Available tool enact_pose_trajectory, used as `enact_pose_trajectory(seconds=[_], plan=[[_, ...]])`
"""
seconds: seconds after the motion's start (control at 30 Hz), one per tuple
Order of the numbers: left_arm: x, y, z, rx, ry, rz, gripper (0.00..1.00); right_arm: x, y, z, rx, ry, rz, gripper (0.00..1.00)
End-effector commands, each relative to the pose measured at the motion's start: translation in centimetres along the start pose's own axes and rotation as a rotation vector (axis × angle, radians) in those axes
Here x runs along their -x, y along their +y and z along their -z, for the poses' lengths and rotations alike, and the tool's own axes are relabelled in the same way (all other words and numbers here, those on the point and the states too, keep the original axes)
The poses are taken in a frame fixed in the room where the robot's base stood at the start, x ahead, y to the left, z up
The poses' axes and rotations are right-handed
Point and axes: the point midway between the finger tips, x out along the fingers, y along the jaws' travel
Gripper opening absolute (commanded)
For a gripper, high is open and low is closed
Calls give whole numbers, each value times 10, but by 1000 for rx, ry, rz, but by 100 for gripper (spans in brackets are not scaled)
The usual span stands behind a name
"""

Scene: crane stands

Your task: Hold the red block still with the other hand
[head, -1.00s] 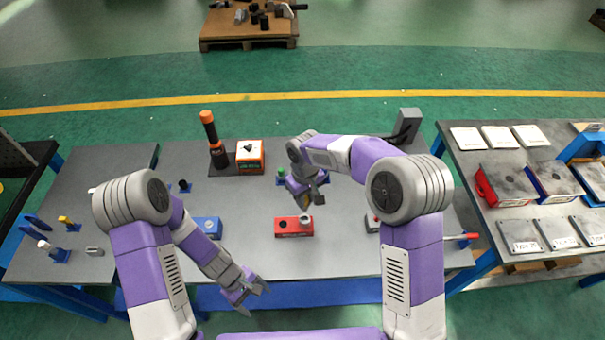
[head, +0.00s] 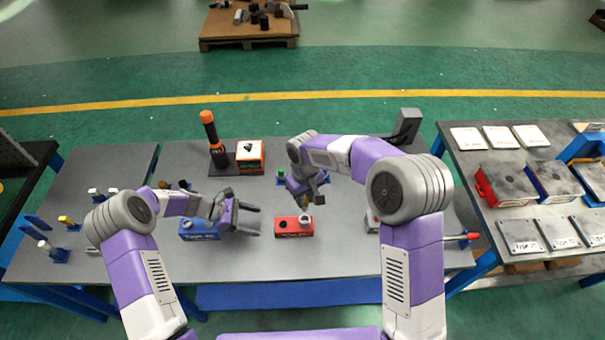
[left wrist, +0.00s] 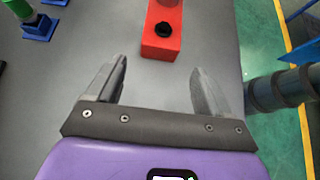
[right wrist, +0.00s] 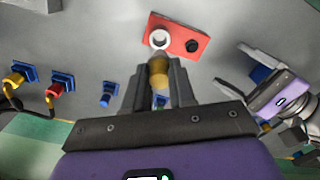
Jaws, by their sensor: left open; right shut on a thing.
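The red block (head: 292,233) sits on the grey table, with a black round hole or knob (right wrist: 193,46) and a light grey ring (right wrist: 160,39) on top. My left gripper (head: 257,221) is open and empty, just left of the block. In the left wrist view the red block (left wrist: 158,48) lies just ahead of the open fingers (left wrist: 160,70), apart from them. My right gripper (head: 309,203) is shut on a yellow cylindrical piece (right wrist: 158,76), whose tip is close to the ring. Whether it touches the ring cannot be told.
An orange box (head: 250,156) and a black-and-orange cylinder (head: 209,135) stand at the back. Small blue stands (right wrist: 62,84) with coloured pieces are near the right gripper. The table in front of the red block is clear.

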Motion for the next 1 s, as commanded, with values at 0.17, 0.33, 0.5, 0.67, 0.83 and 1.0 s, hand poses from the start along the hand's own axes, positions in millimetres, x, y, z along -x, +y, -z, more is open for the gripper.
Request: enact_pose_trajectory(seconds=[0.17, 0.33, 0.5, 0.67, 0.83, 1.0], plan=[[-21, -1, 0, 1, -2, 4, 81, 0, 0, 0, 0, 1, 0, 0], [-46, -1, 0, -1, -1, 4, 81, 0, 0, 0, 0, 1, 0, 0], [-68, -1, 0, -1, 0, 2, 81, 0, 0, 0, 0, 1, 0, 0], [-80, 0, 0, -1, 1, 1, 81, 0, 0, 0, 0, 1, 0, 0], [-86, -1, 0, -1, 1, 1, 81, 0, 0, 0, 0, 1, 0, 0], [-86, 0, 0, -2, 1, 1, 81, 0, 0, 0, 0, 1, 0, 0]])
